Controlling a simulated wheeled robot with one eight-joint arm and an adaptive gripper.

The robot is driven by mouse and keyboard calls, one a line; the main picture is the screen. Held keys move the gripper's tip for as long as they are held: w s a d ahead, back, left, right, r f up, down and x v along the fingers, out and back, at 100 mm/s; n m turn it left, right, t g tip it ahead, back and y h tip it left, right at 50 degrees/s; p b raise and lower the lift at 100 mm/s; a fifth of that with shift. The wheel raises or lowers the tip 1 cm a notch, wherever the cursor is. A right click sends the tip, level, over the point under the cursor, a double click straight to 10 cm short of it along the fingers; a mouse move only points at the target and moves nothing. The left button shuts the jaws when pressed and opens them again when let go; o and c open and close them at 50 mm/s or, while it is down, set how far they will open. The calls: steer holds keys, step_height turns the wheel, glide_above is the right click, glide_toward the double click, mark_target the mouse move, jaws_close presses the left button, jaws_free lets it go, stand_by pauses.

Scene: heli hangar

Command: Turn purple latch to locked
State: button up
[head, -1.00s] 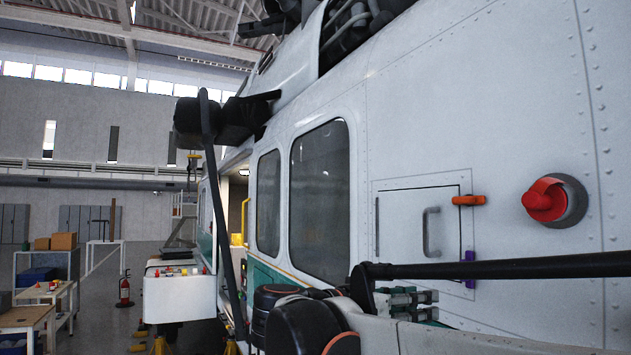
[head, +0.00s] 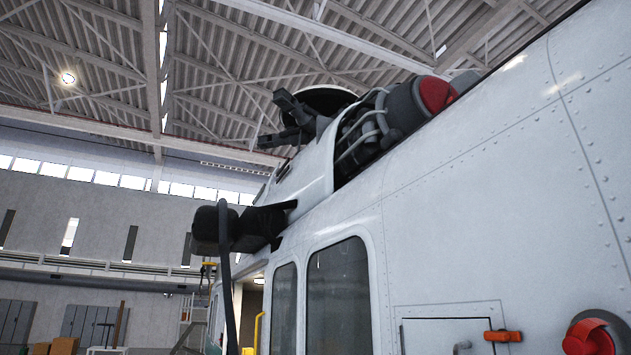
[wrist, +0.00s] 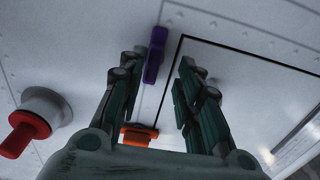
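The purple latch (wrist: 155,55) shows in the wrist view on the white panel, just beside the dark edge line of the hatch door (wrist: 235,75). It lies lengthwise, roughly along that edge. My gripper (wrist: 160,72) is open, with its dark green fingers apart. In the picture the latch shows between the fingertips; I cannot tell how far it is from them, and I see no hold on it. In the head view the hatch door (head: 450,338) shows only its top part. The purple latch and my gripper are outside that view.
An orange latch (wrist: 138,137) lies across the same hatch edge; it also shows in the head view (head: 503,336). A red knob on a round base (wrist: 28,133) protrudes from the fuselage beside it, also in the head view (head: 590,338). The fuselage wall (head: 480,220) fills the right side.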

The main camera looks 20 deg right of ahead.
steer(key=shift+w+d, duration=0.1)
steer(key=shift+d, duration=0.6)
steer(key=shift+a, duration=0.15)
steer(key=c, duration=0.5)
steer(key=shift+s+r, duration=0.15)
steer(key=shift+s, duration=0.15)
jaws_close()
steer(key=shift+w, duration=0.1)
